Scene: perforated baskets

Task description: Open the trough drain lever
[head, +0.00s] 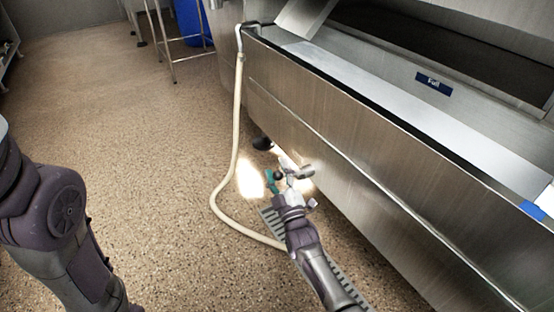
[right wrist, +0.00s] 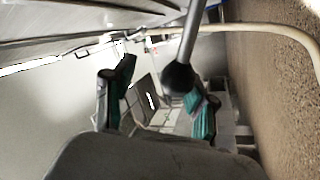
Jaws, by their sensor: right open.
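The drain lever is a metal rod ending in a black ball knob. In the head view the knob (head: 263,143) sticks out low beside the steel trough (head: 340,150). In the right wrist view the rod comes down from the top and the knob (right wrist: 180,79) shows between my fingertips, close to the right-hand finger. My right gripper (head: 283,176) is open and low beside the trough wall; its teal-padded fingers also show in the right wrist view (right wrist: 160,100). I cannot tell whether a finger touches the knob. My left arm shows at the left, but its gripper is out of view.
A cream hose (head: 236,130) hangs from the trough corner and curves along the floor beside my right arm. A floor grate (head: 272,217) lies under that arm. A metal stand (head: 172,50) and blue bin (head: 190,20) stand at the back. The speckled floor at left is clear.

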